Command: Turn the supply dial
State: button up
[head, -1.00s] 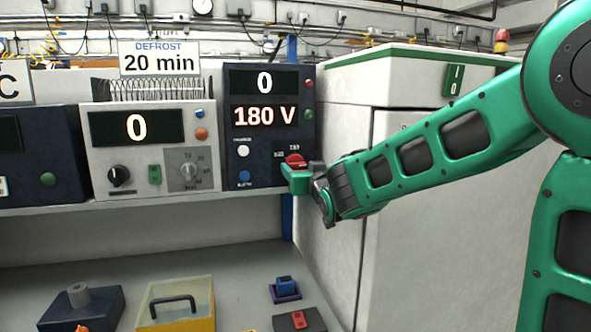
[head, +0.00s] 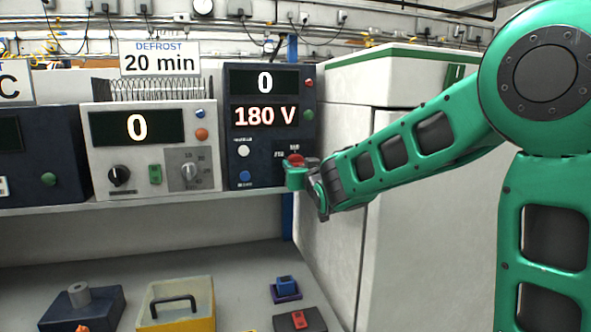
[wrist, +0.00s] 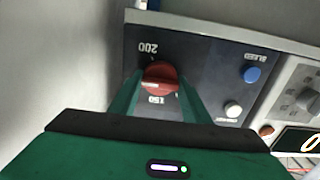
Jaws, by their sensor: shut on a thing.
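The supply dial (head: 295,159) is a red knob on the lower right of the dark blue supply unit (head: 237,104). The unit's displays read 0 and 180 V. My gripper (head: 297,177) is at the dial, and its green fingers partly cover it in the head view. In the wrist view, the dial (wrist: 160,77) sits between the two fingers of my gripper (wrist: 158,92), which are shut on it. Marks 200 and 150 show around it on the panel; that picture is upside down.
A white button (head: 243,151) and blue button (head: 244,176) sit left of the dial. A grey unit (head: 205,115) reading 0 stands left, under a DEFROST 20 min sign (head: 160,58). A white cabinet (head: 340,130) stands close right. Boxes lie on the bench below.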

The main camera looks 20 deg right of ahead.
jog(key=shift+m, duration=0.3)
jog(key=shift+d+m, duration=0.1)
jog(key=shift+m, duration=2.5)
jog(key=o, duration=1)
jog(key=shift+o, duration=0.2)
jog(key=s, duration=1)
jog(key=shift+s, duration=0.35)
